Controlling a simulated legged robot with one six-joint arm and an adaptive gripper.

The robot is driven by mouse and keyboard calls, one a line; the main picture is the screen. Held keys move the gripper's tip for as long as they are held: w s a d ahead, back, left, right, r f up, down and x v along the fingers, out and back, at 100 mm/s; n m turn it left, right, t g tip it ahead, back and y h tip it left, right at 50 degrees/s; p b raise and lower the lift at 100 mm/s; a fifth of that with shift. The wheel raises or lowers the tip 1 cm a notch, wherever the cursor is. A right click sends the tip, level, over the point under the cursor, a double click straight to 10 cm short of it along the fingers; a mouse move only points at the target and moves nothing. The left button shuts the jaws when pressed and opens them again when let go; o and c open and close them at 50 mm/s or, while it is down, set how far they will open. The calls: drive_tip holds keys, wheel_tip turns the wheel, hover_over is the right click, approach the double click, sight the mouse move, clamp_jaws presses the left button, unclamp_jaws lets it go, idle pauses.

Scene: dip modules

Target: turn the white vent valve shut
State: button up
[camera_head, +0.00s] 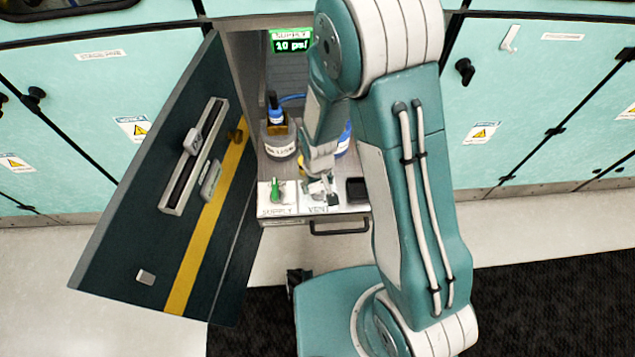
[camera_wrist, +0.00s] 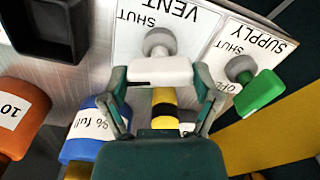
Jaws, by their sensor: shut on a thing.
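The white vent valve handle (camera_wrist: 160,70) shows in the wrist view on its round grey stem (camera_wrist: 158,42), in front of the panel marked VENT and SHUT. My gripper (camera_wrist: 160,84) has a finger at each side of the white handle and is shut on it. In the head view my gripper (camera_head: 322,183) is down at the VENT plate, and it and my arm hide most of the valve. The handle's exact angle against the SHUT mark is hard to tell.
The green supply valve (camera_wrist: 259,92) sits beside the vent valve; it also shows in the head view (camera_head: 276,191). A black tray (camera_wrist: 52,25) lies on the other side. Blue (camera_wrist: 88,130) and orange (camera_wrist: 20,115) cylinders stand close. The open cabinet door (camera_head: 150,215) is at left.

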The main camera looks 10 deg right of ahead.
sight(317, 184)
drive_tip(key=shift+s+m, duration=0.15)
drive_tip(key=shift+m, duration=1.75)
drive_tip(key=o, duration=1)
drive_tip(key=shift+c, duration=0.2)
drive_tip(key=shift+a, duration=0.1)
drive_tip(key=shift+r, duration=0.45)
wheel_tip(317, 184, up, 11)
